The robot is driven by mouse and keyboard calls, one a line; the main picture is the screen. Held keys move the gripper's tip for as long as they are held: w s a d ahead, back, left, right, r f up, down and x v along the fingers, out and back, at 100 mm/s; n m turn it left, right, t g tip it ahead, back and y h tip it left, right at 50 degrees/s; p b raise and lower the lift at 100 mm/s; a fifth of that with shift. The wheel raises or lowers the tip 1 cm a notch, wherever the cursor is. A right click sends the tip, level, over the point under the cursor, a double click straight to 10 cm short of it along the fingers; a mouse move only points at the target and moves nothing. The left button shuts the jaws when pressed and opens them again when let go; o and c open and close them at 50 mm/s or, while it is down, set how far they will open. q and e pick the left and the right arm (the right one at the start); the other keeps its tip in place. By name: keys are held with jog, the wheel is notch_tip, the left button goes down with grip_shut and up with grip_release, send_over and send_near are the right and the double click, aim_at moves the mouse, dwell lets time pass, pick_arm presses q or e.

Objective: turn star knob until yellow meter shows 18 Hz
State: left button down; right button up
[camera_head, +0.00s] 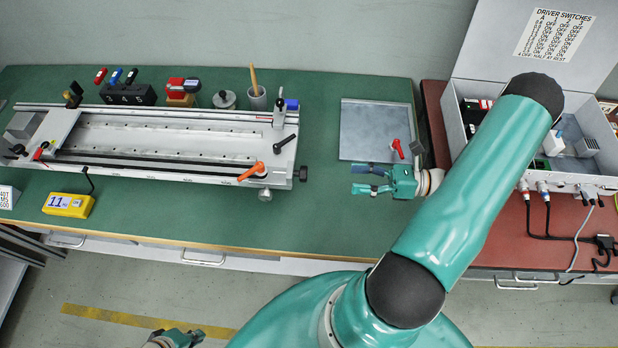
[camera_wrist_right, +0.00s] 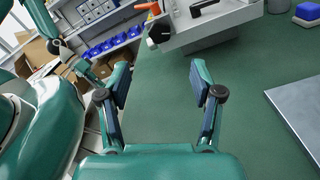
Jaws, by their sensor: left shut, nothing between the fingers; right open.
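The yellow meter (camera_head: 68,205) lies near the table's front left. Its small display seems to read about 11, though the digits are hard to make out. A black knob (camera_head: 300,174), which looks like the star knob, sits on the right end of the long grey gantry (camera_head: 160,140). It also shows at the top of the right wrist view (camera_wrist_right: 158,33). My right gripper (camera_head: 368,180) is open and empty, to the right of the knob and apart from it; its spread fingers show in the wrist view (camera_wrist_right: 160,82). My left gripper (camera_head: 184,338) is shut and empty, low in front of the table.
An orange lever (camera_head: 252,171) and a black lever (camera_head: 284,143) stand on the gantry's right end. A grey plate (camera_head: 375,125) with a red-handled item (camera_head: 398,148) lies behind my right gripper. Green table between gantry and right gripper is clear. An open box (camera_head: 560,140) stands right.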

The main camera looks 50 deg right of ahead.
aim_at(301, 174)
jog(key=p+x, duration=0.3)
jog(key=x, duration=0.9)
jog(key=shift+d, duration=0.1)
jog(key=c, duration=1.1)
jog(key=shift+n+b, duration=0.5)
